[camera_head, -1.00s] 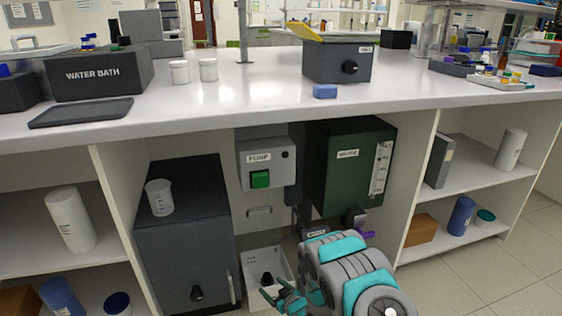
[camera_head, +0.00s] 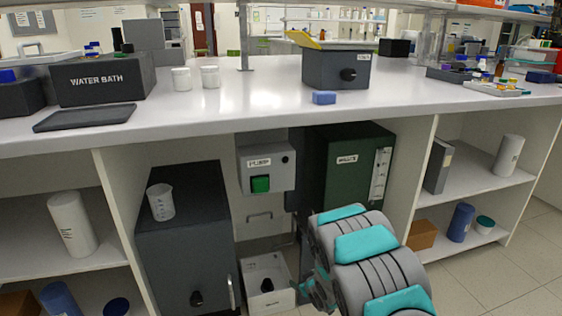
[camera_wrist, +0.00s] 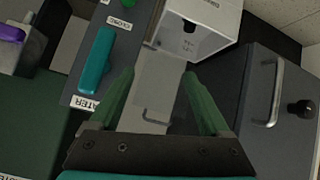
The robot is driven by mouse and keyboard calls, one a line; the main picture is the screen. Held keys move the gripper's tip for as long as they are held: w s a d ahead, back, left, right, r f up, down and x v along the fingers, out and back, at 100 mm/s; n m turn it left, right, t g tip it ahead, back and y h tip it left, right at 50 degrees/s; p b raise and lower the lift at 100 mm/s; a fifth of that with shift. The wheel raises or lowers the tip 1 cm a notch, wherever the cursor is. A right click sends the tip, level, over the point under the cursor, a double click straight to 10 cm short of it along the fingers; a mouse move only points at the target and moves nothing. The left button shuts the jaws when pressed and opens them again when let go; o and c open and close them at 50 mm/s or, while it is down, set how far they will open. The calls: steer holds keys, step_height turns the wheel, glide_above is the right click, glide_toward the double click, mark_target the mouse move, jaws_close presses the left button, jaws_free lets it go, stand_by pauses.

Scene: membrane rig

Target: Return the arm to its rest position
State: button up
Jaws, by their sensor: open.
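My gripper (camera_wrist: 160,95) shows in the wrist view with its two green fingers spread apart and nothing between them. It points into the space under the bench, with a white box (camera_wrist: 198,28) beyond the fingertips and a grey panel with a teal handle (camera_wrist: 96,60) to the left. In the head view my arm rises at the lower middle right, in front of the green cabinet (camera_head: 345,170).
The dark cabinet (camera_head: 185,240) with a beaker (camera_head: 160,201) on top stands left of my arm. The pump box (camera_head: 266,168) hangs under the bench top (camera_head: 240,100). The white box on the floor (camera_head: 266,281) is close to my gripper. Shelves with bottles flank both sides.

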steer(key=s+d+r+m+g+h+b, duration=0.1)
steer(key=s+d+r+m+g+h, duration=0.15)
steer(key=s+d+r, duration=0.45)
steer(key=s+d+r+m+g+h, duration=0.25)
steer(key=s+d+r, duration=0.25)
steer(key=s+r, duration=0.45)
steer(key=s+a+r+g, duration=0.1)
steer(key=s+r+g, duration=0.1)
steer(key=s, duration=0.9)
steer(key=s+a+r+m+g+y+b, duration=0.1)
steer(key=s+r, duration=0.3)
steer(key=s, duration=0.7)
steer(key=s+a+r+g+y, duration=0.1)
steer(key=s+a+r+g, duration=0.1)
steer(key=s, duration=0.9)
steer(key=shift+s+a+r+g+b, duration=0.2)
steer(key=shift+s+r+g+b, duration=0.15)
steer(key=shift+r+g, duration=0.45)
steer(key=shift+o, duration=0.2)
steer(key=shift+w+f, duration=0.1)
steer(key=shift+f, duration=0.05)
